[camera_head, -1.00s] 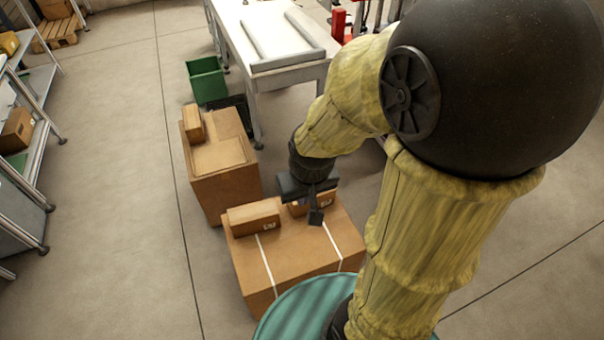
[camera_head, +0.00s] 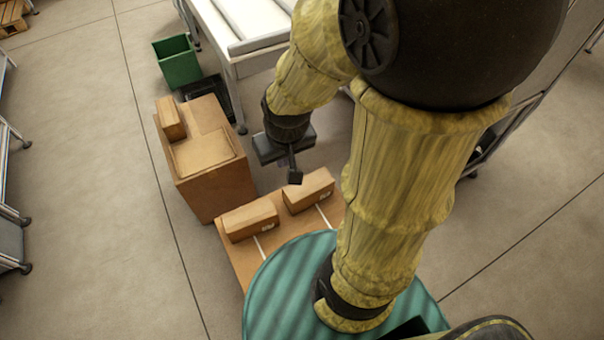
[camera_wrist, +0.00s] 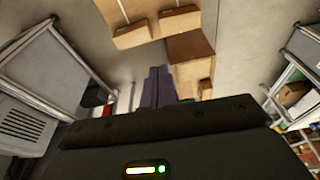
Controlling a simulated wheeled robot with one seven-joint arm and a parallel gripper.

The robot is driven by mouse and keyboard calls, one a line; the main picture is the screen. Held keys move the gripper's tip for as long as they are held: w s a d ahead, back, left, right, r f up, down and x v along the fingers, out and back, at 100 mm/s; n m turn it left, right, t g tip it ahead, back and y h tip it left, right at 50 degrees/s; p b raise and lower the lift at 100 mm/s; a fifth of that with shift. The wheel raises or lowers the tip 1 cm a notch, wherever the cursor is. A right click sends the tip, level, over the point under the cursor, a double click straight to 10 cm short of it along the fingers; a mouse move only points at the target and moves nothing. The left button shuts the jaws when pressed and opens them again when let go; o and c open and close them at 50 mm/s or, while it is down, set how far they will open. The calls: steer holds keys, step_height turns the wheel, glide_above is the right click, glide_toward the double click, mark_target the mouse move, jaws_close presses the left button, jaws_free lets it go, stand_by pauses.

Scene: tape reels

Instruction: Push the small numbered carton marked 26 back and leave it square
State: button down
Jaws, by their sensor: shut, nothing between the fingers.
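Two small brown cartons lie on a large low carton (camera_head: 240,259) with white lines across its top. The left small carton (camera_head: 249,218) and the right small carton (camera_head: 308,189) each carry a small white label; I cannot read which is 26. They lie at nearly the same angle, apart from each other, each beside or over a white line. Both also show in the wrist view, one (camera_wrist: 133,36) left of the other (camera_wrist: 180,21). My gripper (camera_head: 295,179) is shut and empty, above and just behind the right small carton in the head view; contact is not evident.
A taller carton (camera_head: 226,185) with a small carton (camera_head: 170,119) on it stands at the left. A green bin (camera_head: 177,62) and a white table (camera_head: 250,66) are behind. My teal base covers the large carton's near part.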

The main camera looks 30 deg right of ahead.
steer(key=shift+s, duration=0.1)
steer(key=w+d+f+g+b, duration=0.1)
steer(key=w+d+f+b, duration=0.2)
steer(key=w+f+b, duration=0.6)
steer(key=w+d+f+b, duration=0.45)
steer(key=w+f, duration=0.25)
steer(key=f, duration=0.4)
steer(key=w+d+f+g+b, duration=0.1)
steer(key=w+d+f+b, duration=0.2)
steer(key=w+f+b, duration=0.6)
steer(key=w+d+f+b, duration=0.2)
steer(key=d+f+b, duration=0.1)
steer(key=f, duration=0.6)
steer(key=w+d+f+b, duration=0.3)
steer(key=d+f+b, duration=0.1)
steer(key=f, duration=0.5)
steer(key=shift+w+d+f+g+b, duration=0.15)
steer(key=shift+d+f+g+b, duration=0.15)
steer(key=shift+b, duration=0.2)
step_height(320, 180, down, 11)
steer(key=b, duration=0.2)
steer(key=shift+r+b, duration=0.2)
steer(key=shift+b, duration=0.1)
steer(key=shift+s+r, duration=0.2)
steer(key=shift+s, duration=0.45)
steer(key=shift+s+r, duration=0.15)
steer(key=shift+s, duration=0.45)
steer(key=shift+s+a, duration=0.1)
steer(key=shift+s, duration=0.65)
